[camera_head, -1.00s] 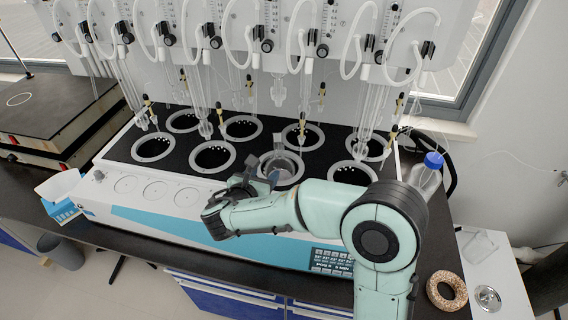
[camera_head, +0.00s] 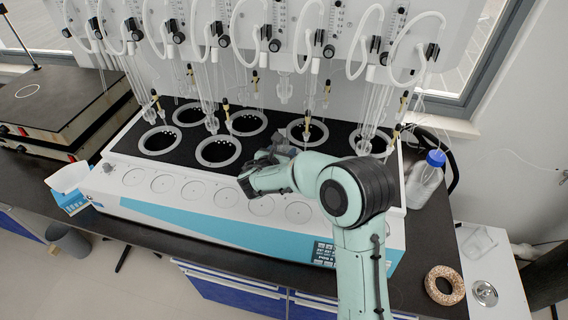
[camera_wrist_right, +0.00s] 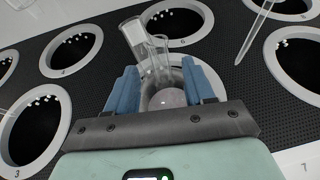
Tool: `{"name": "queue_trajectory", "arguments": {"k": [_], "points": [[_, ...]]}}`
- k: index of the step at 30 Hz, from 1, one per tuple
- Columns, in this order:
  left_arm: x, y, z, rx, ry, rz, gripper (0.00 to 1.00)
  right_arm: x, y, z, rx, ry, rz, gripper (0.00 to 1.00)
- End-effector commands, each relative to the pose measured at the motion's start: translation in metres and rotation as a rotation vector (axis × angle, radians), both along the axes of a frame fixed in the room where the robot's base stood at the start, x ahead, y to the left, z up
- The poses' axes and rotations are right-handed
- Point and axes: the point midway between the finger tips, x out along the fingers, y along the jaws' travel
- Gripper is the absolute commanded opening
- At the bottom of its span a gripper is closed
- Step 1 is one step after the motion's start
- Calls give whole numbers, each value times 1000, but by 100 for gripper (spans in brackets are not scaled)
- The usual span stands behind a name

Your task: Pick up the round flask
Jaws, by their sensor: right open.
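The round flask (camera_wrist_right: 166,98) is clear glass with more than one neck. In the right wrist view it sits in a round well of the multi distiller, its necks leaning up and to the left. My right gripper (camera_wrist_right: 163,80) is open, with one blue finger on each side of the flask. I cannot tell whether the fingers touch the glass. In the head view my right gripper (camera_head: 277,151) is over the front row of wells, and the arm mostly hides the flask. My left gripper is not in view.
The multi distiller (camera_head: 150,212) has several empty wells around the gripper. Glass tubes and hoses hang close above and behind it.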

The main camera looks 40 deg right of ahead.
Motion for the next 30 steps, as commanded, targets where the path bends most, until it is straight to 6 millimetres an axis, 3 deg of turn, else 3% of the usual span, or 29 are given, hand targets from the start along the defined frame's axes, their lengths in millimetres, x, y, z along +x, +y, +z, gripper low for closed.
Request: {"name": "queue_trajectory", "arguments": {"k": [8, 12, 13, 25, 30], "points": [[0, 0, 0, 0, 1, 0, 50, 1, -3, -3, 0, 2, -1, 53], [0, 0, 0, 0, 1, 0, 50, 1, -3, -3, 0, 2, -1, 7], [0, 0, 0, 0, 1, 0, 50, 1, -3, -3, 1, 2, -1, 0], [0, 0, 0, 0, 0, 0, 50, 1, -3, -1, 0, 2, -1, 0], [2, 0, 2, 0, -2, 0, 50, 1, -3, 13, 0, -2, -1, 0]]}}
